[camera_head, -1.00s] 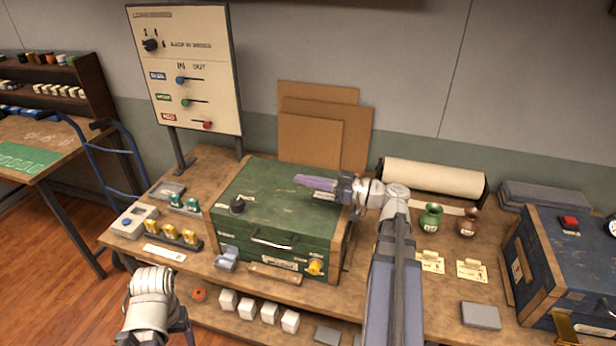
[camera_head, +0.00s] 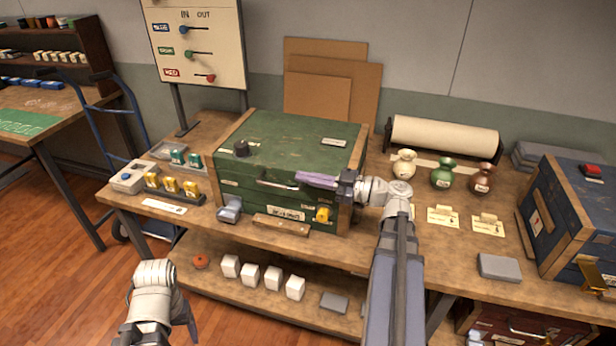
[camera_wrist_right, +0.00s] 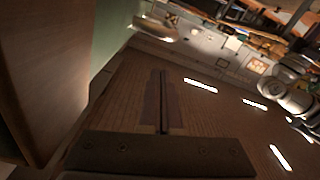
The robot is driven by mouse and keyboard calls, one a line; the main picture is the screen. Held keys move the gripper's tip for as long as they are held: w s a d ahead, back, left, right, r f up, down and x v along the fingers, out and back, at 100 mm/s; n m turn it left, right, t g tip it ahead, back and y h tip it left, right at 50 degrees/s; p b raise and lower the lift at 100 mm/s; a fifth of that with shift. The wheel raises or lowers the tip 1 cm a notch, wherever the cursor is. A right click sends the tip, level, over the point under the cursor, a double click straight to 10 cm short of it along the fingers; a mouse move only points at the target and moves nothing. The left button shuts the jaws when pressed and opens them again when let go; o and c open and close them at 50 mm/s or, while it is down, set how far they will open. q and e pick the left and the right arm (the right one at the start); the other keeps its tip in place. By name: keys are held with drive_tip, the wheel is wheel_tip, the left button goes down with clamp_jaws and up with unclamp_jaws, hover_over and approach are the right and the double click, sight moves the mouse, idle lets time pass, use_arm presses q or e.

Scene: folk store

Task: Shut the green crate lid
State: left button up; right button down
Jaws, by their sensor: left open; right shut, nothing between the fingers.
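The green crate (camera_head: 245,195) stands on the wooden workbench. I cannot tell whether the lid sits fully flush. A yellow latch (camera_head: 323,214) is on the front right. My right gripper (camera_head: 300,178) is shut and empty, in front of the crate's upper right front; contact is unclear. Its shut fingers also show in the right wrist view (camera_wrist_right: 162,105). My left gripper (camera_head: 168,332) is open and low at the left, partly cut off, apart from the crate.
Yellow and green small items stand left of the crate. Three vases (camera_head: 443,174), a paper roll (camera_head: 445,136) and a blue crate (camera_head: 575,220) are to the right. Cardboard sheets (camera_head: 325,85) lean behind. White blocks (camera_head: 251,274) lie on the shelf below.

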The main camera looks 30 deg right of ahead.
use_arm(q)
drive_tip(key=f+b, duration=0.1)
drive_tip(key=f, duration=0.1)
drive_tip(key=f+b, duration=0.2)
drive_tip(key=shift+s+a, duration=0.2)
use_arm(e)
drive_tip(key=f, duration=0.4)
drive_tip(key=shift+s+a, duration=0.2)
drive_tip(key=shift+f, duration=0.1)
